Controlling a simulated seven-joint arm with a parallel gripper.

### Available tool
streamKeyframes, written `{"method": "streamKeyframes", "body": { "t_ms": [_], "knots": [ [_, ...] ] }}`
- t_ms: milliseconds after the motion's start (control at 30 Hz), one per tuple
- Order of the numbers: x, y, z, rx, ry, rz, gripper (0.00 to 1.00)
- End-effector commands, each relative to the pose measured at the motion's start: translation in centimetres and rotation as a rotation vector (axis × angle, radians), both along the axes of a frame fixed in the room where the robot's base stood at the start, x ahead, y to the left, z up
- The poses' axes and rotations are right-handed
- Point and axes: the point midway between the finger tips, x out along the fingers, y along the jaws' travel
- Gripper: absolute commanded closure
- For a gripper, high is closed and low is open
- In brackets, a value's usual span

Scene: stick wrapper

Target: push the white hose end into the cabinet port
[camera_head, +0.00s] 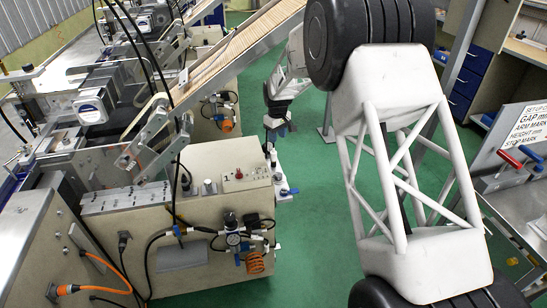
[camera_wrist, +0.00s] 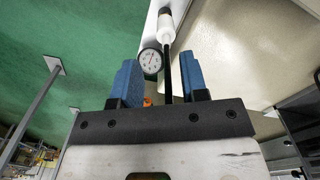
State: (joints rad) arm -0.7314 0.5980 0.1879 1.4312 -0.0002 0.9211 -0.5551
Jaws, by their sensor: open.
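In the wrist view a white cylindrical end (camera_wrist: 166,28) tops a thin black hose (camera_wrist: 168,72), and I take it for the white hose end. The hose runs down between the two blue fingers of my gripper (camera_wrist: 161,84), with a visible gap on each side. My gripper is open; its depth relative to the hose is unclear. In the head view my gripper (camera_head: 272,140) hangs beside the right end of the cream cabinet (camera_head: 205,215). I cannot make out the cabinet port or clearly pick out the white hose end in that view.
A round gauge (camera_wrist: 150,62) shows close to the left finger. On the cabinet front are a regulator with a gauge (camera_head: 233,239) and an orange coiled hose (camera_head: 255,262). A slanted conveyor (camera_head: 240,50) rises behind. Green floor (camera_head: 310,240) is clear to the cabinet's right.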

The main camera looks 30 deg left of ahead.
Motion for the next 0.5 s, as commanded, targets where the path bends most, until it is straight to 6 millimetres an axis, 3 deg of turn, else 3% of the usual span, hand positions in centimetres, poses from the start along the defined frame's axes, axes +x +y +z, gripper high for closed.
{"method": "streamKeyframes", "body": {
  "t_ms": [133, 500],
  "knots": [
    [-0.17, 1.35, -1.05, -0.002, 0.001, 0.019, 0.60],
    [-0.21, 1.51, -1.28, -0.002, 0.003, 0.023, 0.60]
  ]
}}
